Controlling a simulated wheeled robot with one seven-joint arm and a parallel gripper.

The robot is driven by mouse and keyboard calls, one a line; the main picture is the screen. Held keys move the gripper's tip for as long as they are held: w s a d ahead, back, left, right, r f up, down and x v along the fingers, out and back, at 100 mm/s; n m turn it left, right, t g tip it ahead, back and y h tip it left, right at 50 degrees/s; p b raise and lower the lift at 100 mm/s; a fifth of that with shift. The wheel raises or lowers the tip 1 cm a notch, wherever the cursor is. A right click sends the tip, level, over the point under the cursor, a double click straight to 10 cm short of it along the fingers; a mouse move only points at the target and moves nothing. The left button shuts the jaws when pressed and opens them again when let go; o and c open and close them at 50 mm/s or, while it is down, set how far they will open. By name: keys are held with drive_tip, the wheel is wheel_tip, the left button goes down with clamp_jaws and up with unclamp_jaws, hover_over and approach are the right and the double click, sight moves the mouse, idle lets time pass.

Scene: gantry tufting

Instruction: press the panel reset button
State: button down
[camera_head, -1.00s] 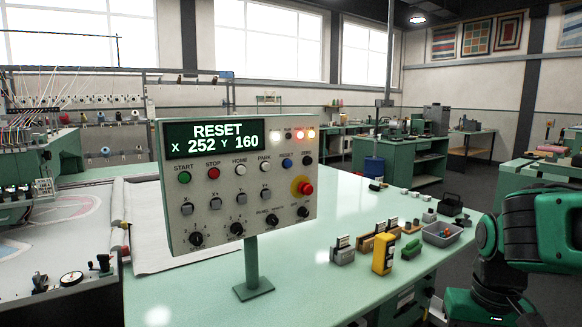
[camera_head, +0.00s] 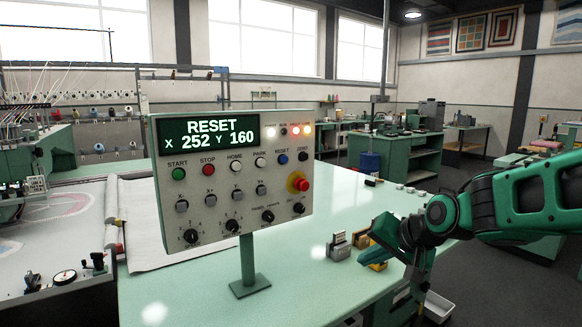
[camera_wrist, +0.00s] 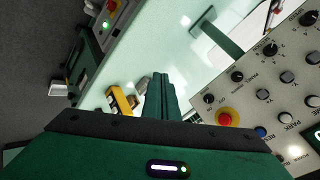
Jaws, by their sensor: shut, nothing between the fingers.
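The control panel (camera_head: 235,200) stands on a post on the pale green table, and its screen reads RESET, X 252 Y 160. The blue reset button (camera_head: 282,158) is in the panel's top button row, toward its right side. The blue button also shows in the wrist view (camera_wrist: 261,132), partly cut off by my gripper body. My gripper (camera_wrist: 160,78) is shut and empty, its fingers together to the left of the panel in that view and apart from the button. In the head view my arm's end is right of the panel, over the table.
A red emergency knob (camera_head: 300,182) on a yellow base sits below the reset button. Black knobs and grey buttons fill the lower panel. A yellow box (camera_head: 376,264) and small blocks (camera_head: 339,247) lie on the table near my gripper. White cloth lies behind the panel.

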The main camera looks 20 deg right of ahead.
drive_tip(key=w+a+r+m+t+y, duration=0.2)
drive_tip(key=w+a+r+m+t, duration=0.1)
drive_tip(key=r, duration=0.6)
drive_tip(key=w+a+r+m+t+y, duration=0.2)
drive_tip(key=w+a+r+t, duration=0.2)
drive_tip(key=w+r, duration=0.4)
drive_tip(key=shift+w+r+m+t, duration=0.2)
drive_tip(key=shift+r+m+t, duration=0.2)
drive_tip(key=shift+t, duration=0.3)
drive_tip(key=shift+f, duration=0.1)
